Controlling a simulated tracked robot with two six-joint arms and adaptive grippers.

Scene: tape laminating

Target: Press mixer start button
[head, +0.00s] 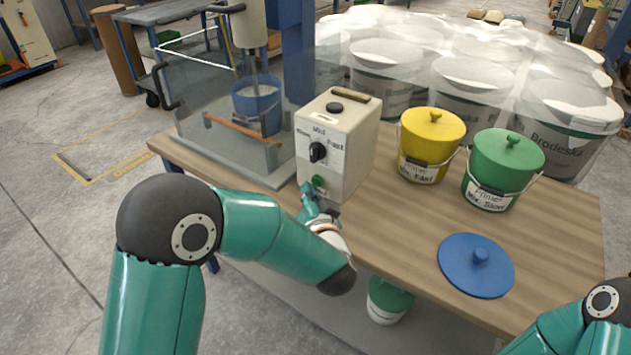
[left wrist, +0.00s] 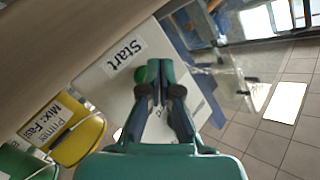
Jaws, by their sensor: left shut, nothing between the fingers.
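The mixer control box (head: 348,135) is a cream box on the wooden table, with a black speed knob (head: 318,152) marked Slow, Mid and Fast. The green start button (head: 318,181) is low on its front face. In the left wrist view the button (left wrist: 140,74) shows beside a "Start" label (left wrist: 124,52). My left gripper (head: 308,190) is shut and empty, its tips right at the button; in the left wrist view the fingertips (left wrist: 160,68) partly cover it. I cannot tell whether they touch it. The mixer (head: 255,85) stands behind a clear guard, over a blue bucket (head: 258,107). My right gripper is out of view.
A yellow bucket (head: 430,143) and a green bucket (head: 500,168) stand right of the box. A blue lid (head: 476,265) lies near the table's front edge. Large wrapped white buckets (head: 565,110) are behind. Another green bucket (head: 388,300) is below the table.

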